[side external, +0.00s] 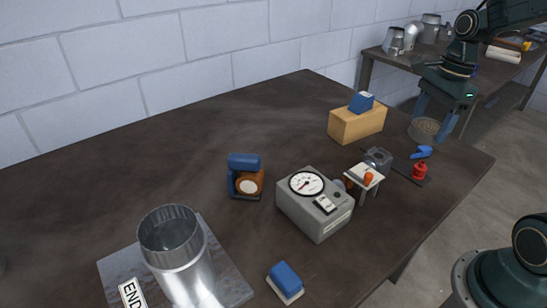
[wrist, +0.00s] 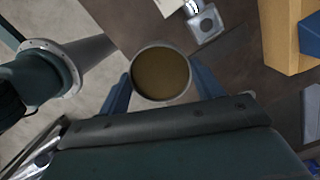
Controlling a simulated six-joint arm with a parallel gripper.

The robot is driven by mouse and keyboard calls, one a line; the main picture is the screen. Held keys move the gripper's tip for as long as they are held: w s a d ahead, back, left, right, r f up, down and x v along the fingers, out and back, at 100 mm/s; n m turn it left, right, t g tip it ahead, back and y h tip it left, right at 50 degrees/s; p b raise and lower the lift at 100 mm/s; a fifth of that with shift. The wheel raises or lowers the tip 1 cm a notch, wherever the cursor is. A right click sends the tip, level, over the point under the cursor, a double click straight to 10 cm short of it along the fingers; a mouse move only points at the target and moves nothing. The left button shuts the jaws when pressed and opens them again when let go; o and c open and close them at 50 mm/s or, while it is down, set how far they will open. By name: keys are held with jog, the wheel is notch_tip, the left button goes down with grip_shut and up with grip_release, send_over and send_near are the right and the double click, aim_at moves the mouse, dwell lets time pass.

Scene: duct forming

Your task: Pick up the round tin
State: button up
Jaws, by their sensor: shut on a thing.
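The round tin (side external: 425,131) is a short grey cylinder with a brownish top, at the far right of the work table in the side external view. In the wrist view the tin (wrist: 160,73) shows from above as a brown disc with a pale rim. My gripper (side external: 433,117) reaches down over it, with one blue finger on each side. In the wrist view my gripper (wrist: 162,88) has its fingers against the tin's opposite sides, shut on it. The tin looks upright. I cannot tell whether its underside touches the table.
Near the tin are a wooden block with a blue piece (side external: 357,124), a grey metal block (side external: 378,157), a blue item (side external: 421,152) and a red item (side external: 420,171). A gauge box (side external: 315,204) and metal duct (side external: 177,255) stand nearer. The table's left rear is clear.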

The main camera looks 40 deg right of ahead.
jog(key=shift+r, duration=0.3)
jog(key=shift+w, duration=0.1)
dwell(0.3)
